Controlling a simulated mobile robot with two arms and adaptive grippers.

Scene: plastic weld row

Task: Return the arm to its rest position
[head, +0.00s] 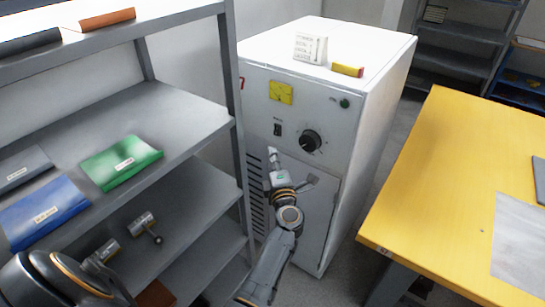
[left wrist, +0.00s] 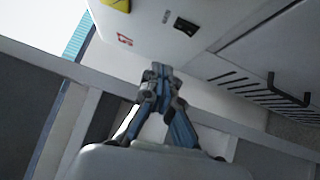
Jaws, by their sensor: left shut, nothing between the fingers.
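My left arm reaches up through the lower middle of the head view. Its left gripper (head: 272,152) is in front of the white cabinet (head: 380,110), just below the black rocker switch (head: 278,130) and left of the round black dial (head: 311,141). In the left wrist view the two fingers of the left gripper (left wrist: 155,72) meet at the tips, shut and empty. The switch also shows there (left wrist: 186,26), beyond the fingertips. I cannot tell how far the fingertips are from the cabinet front. My right gripper is not in view.
A grey shelf rack (head: 185,115) stands close on the left, with a green binder (head: 121,162) and a blue binder (head: 45,211). A yellow table (head: 440,190) is on the right. The cabinet has a black handle (left wrist: 289,97) and vent slots. Floor shows between cabinet and table.

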